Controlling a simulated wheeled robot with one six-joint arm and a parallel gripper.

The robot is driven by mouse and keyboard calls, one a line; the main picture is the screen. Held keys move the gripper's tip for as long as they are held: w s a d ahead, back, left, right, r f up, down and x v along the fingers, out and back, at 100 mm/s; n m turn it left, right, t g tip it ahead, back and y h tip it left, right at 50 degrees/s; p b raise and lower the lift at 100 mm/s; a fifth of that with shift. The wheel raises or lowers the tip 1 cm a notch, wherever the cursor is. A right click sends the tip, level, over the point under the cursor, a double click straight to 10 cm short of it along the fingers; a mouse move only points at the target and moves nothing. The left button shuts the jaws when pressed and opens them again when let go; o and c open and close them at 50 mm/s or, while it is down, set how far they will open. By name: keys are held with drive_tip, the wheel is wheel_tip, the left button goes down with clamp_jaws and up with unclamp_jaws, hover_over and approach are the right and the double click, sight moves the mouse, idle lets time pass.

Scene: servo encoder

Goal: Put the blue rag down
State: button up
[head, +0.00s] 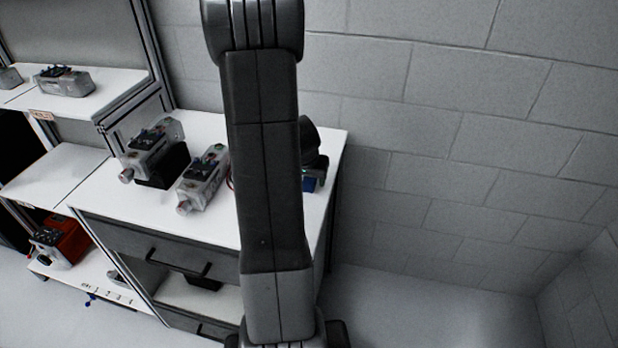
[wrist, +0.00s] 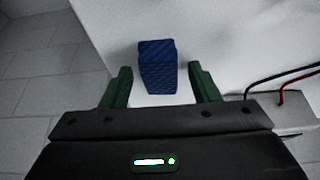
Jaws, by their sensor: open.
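The blue rag (wrist: 158,68) shows in the wrist view as a folded, textured blue block on the white top of the cabinet (wrist: 215,35). It lies between and just beyond the two green fingers of my gripper (wrist: 158,88). The fingers are apart, with white surface showing on both sides of the rag, and they do not touch it. In the head view a small part of the blue rag (head: 309,184) shows at the right side of the cabinet top. My arm hides the rest of it and most of my gripper.
Two grey servo units, one (head: 152,150) by a black block and one (head: 203,179) nearer, stand left of my arm on the cabinet top. Black and red cables (wrist: 283,84) show at the right in the wrist view. A block wall stands behind; floor is clear at right.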

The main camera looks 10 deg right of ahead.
drive_tip(key=shift+r, duration=0.1)
drive_tip(key=shift+r+p, duration=0.2)
drive_tip(key=shift+p, duration=0.1)
drive_tip(key=v, duration=1.1)
drive_tip(key=shift+s+a+r, duration=0.15)
drive_tip(key=shift+s+r, duration=0.15)
drive_tip(key=x, duration=1.2)
drive_tip(key=shift+w+f+b, duration=0.2)
drive_tip(key=shift+f+b, duration=0.1)
drive_tip(key=shift+b, duration=0.1)
drive_tip(key=shift+r+p, duration=0.3)
drive_tip(key=shift+f, duration=0.2)
